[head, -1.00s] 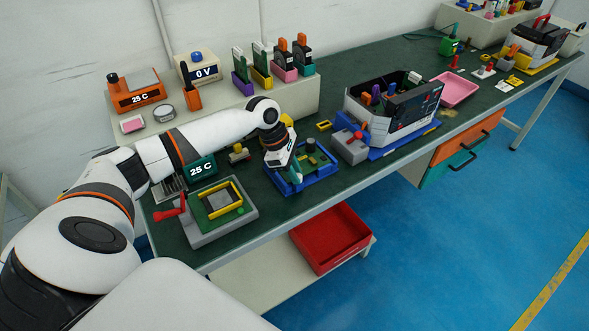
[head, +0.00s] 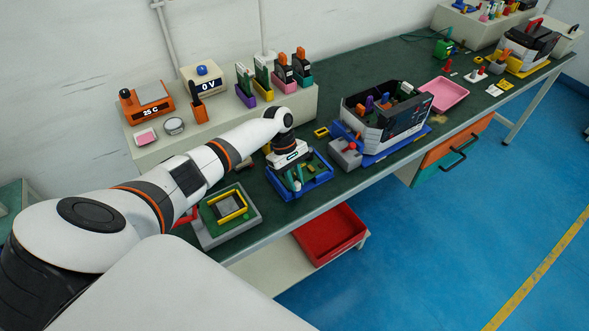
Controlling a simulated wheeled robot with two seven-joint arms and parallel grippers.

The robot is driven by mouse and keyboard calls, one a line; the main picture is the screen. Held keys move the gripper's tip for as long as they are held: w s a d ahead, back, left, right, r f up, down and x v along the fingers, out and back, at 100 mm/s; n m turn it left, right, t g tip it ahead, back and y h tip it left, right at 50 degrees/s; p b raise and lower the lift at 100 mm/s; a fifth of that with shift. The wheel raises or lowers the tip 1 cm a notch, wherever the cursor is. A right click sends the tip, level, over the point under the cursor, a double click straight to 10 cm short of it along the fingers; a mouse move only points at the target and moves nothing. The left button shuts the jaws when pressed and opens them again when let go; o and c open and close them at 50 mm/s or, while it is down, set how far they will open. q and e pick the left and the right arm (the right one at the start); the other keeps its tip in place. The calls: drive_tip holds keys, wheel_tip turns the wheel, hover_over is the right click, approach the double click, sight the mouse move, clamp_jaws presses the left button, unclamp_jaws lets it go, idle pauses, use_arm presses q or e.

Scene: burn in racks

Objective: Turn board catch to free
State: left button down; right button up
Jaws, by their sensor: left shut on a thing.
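A blue tray (head: 322,182) with a green board in it stands near the front edge of the bench. My left gripper (head: 294,180) points down over the left part of this tray, its fingers low at the board. It is shut on a small part there, which looks like the board catch; the fingers and wrist hide most of it, so I cannot tell which way it is turned. My right gripper is out of view.
A grey fixture with a yellow frame (head: 243,207) stands left of the tray. A grey box with a red knob (head: 346,153) and a large open-topped rack unit (head: 385,120) stand to the right. A red bin (head: 330,233) is on the lower shelf. A raised shelf lies behind.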

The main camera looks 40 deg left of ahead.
use_arm(q)
drive_tip(key=m, duration=0.2)
drive_tip(key=m+g, duration=0.1)
drive_tip(key=m+g+y, duration=0.1)
drive_tip(key=m, duration=0.1)
drive_tip(key=shift+w+d+m+b, duration=0.15)
drive_tip(key=shift+w+m+b, duration=0.1)
drive_tip(key=shift+m+b, duration=0.1)
drive_tip(key=shift+d+m+g+y, duration=0.1)
drive_tip(key=shift+m+g+y, duration=0.25)
drive_tip(key=shift+m, duration=0.75)
drive_tip(key=shift+m+g+y, duration=0.15)
drive_tip(key=shift+m+y, duration=0.3)
drive_tip(key=shift+m, duration=0.6)
drive_tip(key=c, duration=1.5)
unclamp_jaws()
drive_tip(key=shift+c, duration=0.2)
drive_tip(key=b+v, duration=0.2)
drive_tip(key=v, duration=1)
